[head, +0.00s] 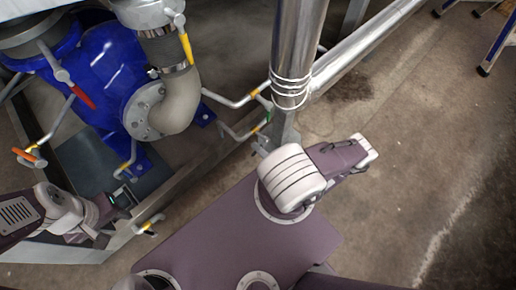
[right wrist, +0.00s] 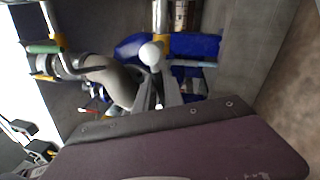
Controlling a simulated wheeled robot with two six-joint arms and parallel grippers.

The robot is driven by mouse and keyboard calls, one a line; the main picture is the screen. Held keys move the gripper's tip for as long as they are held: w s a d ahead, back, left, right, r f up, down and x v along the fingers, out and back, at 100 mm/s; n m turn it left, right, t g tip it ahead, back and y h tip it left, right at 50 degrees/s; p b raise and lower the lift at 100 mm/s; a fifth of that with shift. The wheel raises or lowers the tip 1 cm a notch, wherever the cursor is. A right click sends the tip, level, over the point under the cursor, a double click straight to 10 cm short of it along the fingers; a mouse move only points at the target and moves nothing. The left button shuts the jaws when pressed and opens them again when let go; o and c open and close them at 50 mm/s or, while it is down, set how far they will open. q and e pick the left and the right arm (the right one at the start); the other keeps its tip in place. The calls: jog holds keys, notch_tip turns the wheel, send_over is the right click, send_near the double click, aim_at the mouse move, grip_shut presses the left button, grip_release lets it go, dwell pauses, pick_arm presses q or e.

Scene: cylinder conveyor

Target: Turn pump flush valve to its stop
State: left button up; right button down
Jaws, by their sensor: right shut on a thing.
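The blue pump (head: 112,75) stands at the left of the head view, with several pale valve levers around it; I cannot tell which is the flush valve. One lever has a red grip (head: 84,97), one a yellow grip (head: 187,48) and one a green grip (head: 263,122). In the right wrist view my right gripper (right wrist: 157,84) shows grey fingers shut at a pale lever with a round white end (right wrist: 150,53). My arm mostly hides that gripper in the head view. My left gripper (head: 124,196) is below the pump, apart from the levers; its jaws are unclear.
A shiny upright pipe (head: 297,50) stands in front of my right arm. A grey elbow pipe (head: 180,100) joins the pump. A metal frame rail (head: 190,175) runs between the pump and me. Bare concrete floor (head: 430,130) lies open at the right.

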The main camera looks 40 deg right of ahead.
jog(key=shift+a+r+m+h, duration=0.15)
jog(key=shift+r+m, duration=0.1)
jog(key=shift+m, duration=0.6)
jog(key=shift+r+m+h, duration=0.15)
jog(key=shift+r+m, duration=0.1)
jog(key=shift+m, duration=0.6)
jog(key=shift+r, duration=0.1)
jog(key=c, duration=1.5)
grip_release()
jog(key=shift+o, duration=0.2)
jog(key=shift+s, duration=0.1)
